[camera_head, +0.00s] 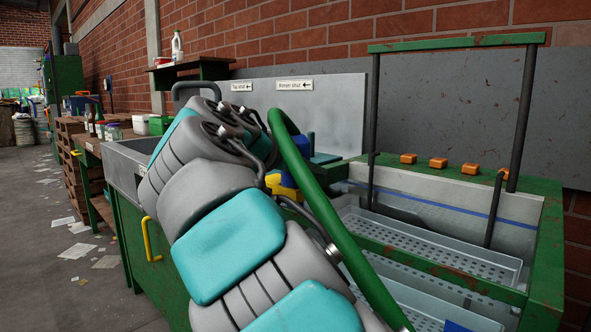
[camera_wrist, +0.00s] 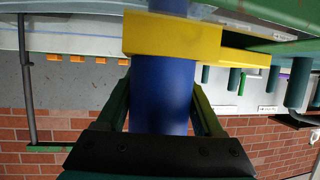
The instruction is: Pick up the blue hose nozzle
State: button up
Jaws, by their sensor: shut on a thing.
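The blue hose nozzle (camera_wrist: 162,95) fills the middle of the wrist view. It is a thick blue cylinder with a broad yellow band (camera_wrist: 172,36) across it. My gripper (camera_wrist: 160,108) is shut on the blue part, with one green finger on each side. In the head view, my arm hides the gripper and most of the nozzle. A yellow part, probably of the nozzle (camera_head: 283,184), shows beside the arm. A green hose (camera_head: 318,200) arcs down in front of the sink unit.
The green-framed sink unit (camera_head: 545,260) with perforated trays (camera_head: 440,243) is on the right, with a dark upright frame (camera_head: 522,110) above it. Several orange knobs (camera_head: 438,163) line its back. A brick wall (camera_head: 300,35) stands behind. The floor (camera_head: 45,250) at left is open, with scattered papers.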

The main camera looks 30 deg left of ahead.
aim_at(303, 146)
jog(key=c, duration=0.4)
jog(key=shift+r, duration=0.1)
jog(key=shift+a+r+p, duration=0.1)
jog(key=shift+r+p, duration=0.9)
jog(key=shift+r, duration=1.1)
jog(key=shift+r+p, duration=2.05)
jog(key=shift+r, duration=0.75)
jog(key=o, duration=0.9)
jog(key=c, duration=0.6)
